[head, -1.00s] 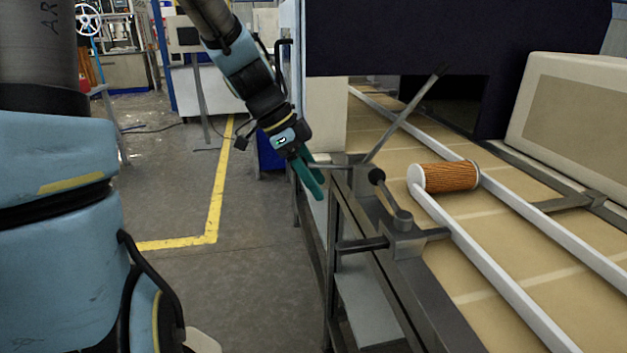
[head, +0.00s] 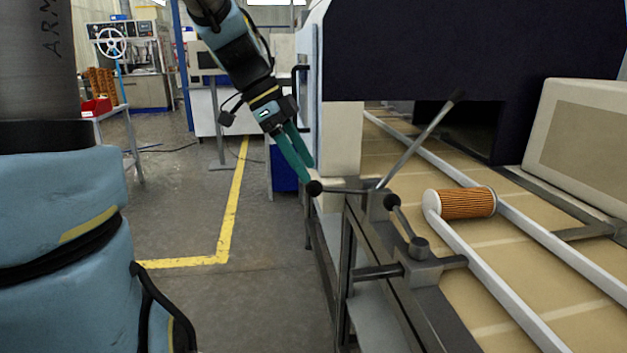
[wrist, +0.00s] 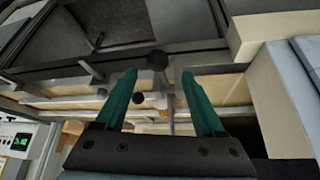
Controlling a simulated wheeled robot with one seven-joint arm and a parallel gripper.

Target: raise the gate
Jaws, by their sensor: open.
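A slanted grey bar (head: 420,140) with a dark tip rises over the belt edge; it may be the gate, though I cannot tell for certain. From its foot a thin rod (head: 347,190) runs left to a black ball knob (head: 314,188). My gripper (head: 309,172) is open, pointing down at this knob from the upper left. In the wrist view the knob (wrist: 157,60) shows between and slightly beyond the fingertips (wrist: 158,74); I cannot tell whether they touch it. A second crank with a black knob (head: 391,201) sits nearer on the conveyor's side.
An orange pleated filter cartridge (head: 463,203) with white ends lies on the tan belt (head: 470,270) by the near white rail (head: 490,277). A dark housing (head: 420,50) covers the belt's far part. The floor left of the conveyor is open.

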